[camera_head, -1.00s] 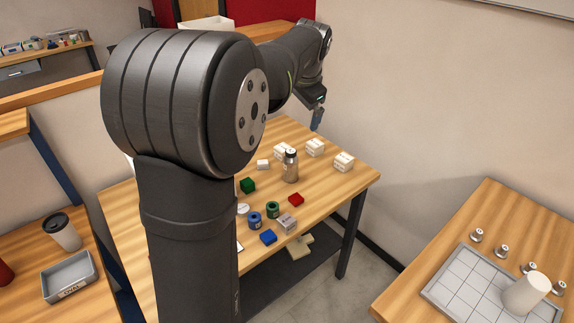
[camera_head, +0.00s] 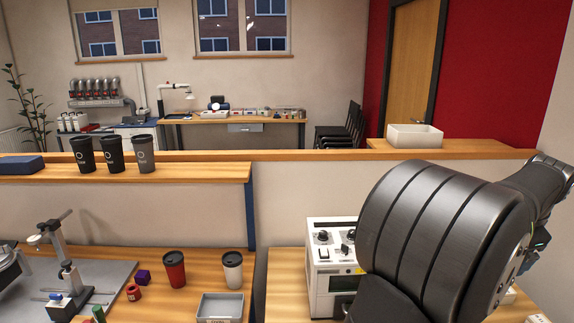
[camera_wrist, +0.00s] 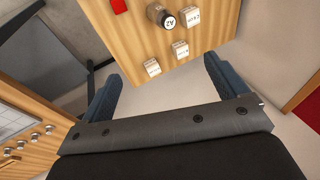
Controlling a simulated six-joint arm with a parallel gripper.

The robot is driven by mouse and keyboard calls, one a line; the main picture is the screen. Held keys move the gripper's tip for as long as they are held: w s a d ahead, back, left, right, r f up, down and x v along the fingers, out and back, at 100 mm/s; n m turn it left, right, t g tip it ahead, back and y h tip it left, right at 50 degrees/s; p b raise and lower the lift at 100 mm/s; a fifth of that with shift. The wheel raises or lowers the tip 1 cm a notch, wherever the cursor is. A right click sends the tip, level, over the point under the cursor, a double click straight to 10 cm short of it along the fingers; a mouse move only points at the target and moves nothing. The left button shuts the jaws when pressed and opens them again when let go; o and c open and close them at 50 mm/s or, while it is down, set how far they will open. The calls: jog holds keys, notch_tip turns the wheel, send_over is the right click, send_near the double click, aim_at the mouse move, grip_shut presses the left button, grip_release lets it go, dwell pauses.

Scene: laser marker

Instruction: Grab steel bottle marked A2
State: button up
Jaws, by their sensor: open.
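The steel bottle marked A2 (camera_wrist: 163,17) shows in the wrist view at the top, seen from above with a round A2 label on its dark cap. It stands on a wooden table. My gripper (camera_wrist: 160,83) is open and empty, with its two blue fingers wide apart. The bottle lies beyond the fingertips, clear of them, near the top edge of the view. The bottle is not visible in the head view now, where my arm fills the right side and the gripper cannot be seen.
White labelled blocks (camera_wrist: 180,48) stand beside the bottle, and a red block (camera_wrist: 118,6) is near it. In the head view, a red cup (camera_head: 174,270), a white cup (camera_head: 232,270) and a grey tray (camera_head: 220,308) are on the left bench. A white machine (camera_head: 332,262) stands by my arm.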

jog(key=c, duration=0.6)
jog(key=shift+o, duration=0.2)
